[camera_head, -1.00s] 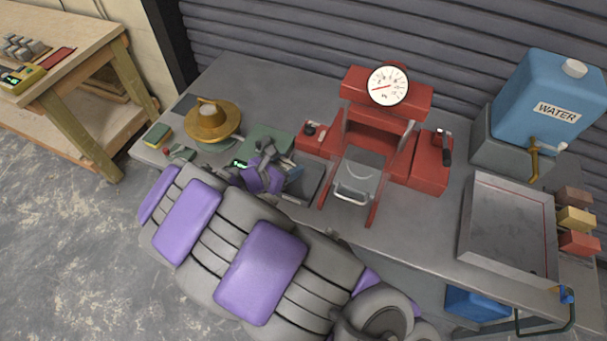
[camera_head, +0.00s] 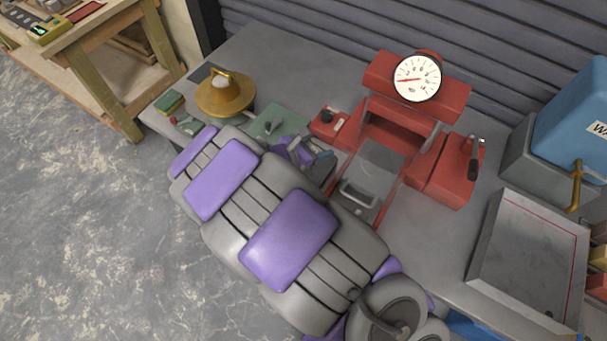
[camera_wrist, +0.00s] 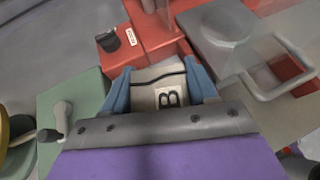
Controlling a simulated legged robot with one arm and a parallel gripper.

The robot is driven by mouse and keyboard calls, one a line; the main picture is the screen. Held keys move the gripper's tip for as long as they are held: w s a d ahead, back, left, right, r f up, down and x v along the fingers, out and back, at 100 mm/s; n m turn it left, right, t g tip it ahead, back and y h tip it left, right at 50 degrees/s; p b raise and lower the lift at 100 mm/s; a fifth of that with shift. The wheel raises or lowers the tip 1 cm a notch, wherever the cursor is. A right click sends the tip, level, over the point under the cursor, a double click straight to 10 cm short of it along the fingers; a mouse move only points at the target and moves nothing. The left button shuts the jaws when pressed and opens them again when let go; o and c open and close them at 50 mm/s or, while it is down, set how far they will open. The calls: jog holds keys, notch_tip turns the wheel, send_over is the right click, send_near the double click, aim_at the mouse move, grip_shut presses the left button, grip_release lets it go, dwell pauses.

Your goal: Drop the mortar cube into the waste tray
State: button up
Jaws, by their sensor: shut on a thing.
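The mortar cube (camera_wrist: 158,76) is pale grey, marked with a black B and crossed by a dark wavy line. My gripper (camera_wrist: 160,88) is shut on it, with a blue finger on each side. In the head view my gripper (camera_head: 314,160) is just left of the red press, and the cube cannot be made out clearly there. A shallow grey metal tray (camera_head: 482,236), which seems to be the waste tray, lies at the bench's right end, well apart from my gripper.
The red press (camera_head: 440,180) with its dial and a clear guard (camera_head: 375,165) stands between my gripper and the tray. A blue water container (camera_head: 575,110) is behind the tray. A brass flow table (camera_head: 226,95) and green box (camera_head: 275,122) stand left. Bare bench lies before the press.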

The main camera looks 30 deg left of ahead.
jog(key=shift+d+f+b, duration=0.4)
jog(key=shift+d, duration=0.25)
jog(key=shift+d+f+b, duration=0.35)
jog(key=shift+d+b, duration=0.05)
jog(key=shift+d, duration=0.2)
jog(key=shift+a+f, duration=0.15)
jog(key=shift+a, duration=0.45)
jog(key=shift+a+f, duration=0.15)
jog(key=shift+a, duration=0.4)
jog(key=o, duration=1)
jog(key=shift+a+f, duration=0.1)
jog(key=shift+a, duration=0.35)
jog(key=o, duration=0.3)
jog(key=shift+d+r, duration=0.15)
jog(key=shift+d, duration=0.5)
jog(key=shift+d+r, duration=0.15)
jog(key=shift+d, duration=0.5)
jog(key=shift+a+f, duration=0.2)
jog(key=shift+a, duration=0.7)
jog(key=shift+s+r+p, duration=0.35)
jog(key=shift+p, duration=0.1)
jog(key=p+v, duration=0.6)
jog(key=v, duration=0.2)
jog(key=p+v, duration=0.6)
jog(key=v, duration=0.2)
jog(key=shift+s+a+f, duration=0.1)
jog(key=shift+s+a, duration=0.15)
jog(key=shift+a, duration=0.05)
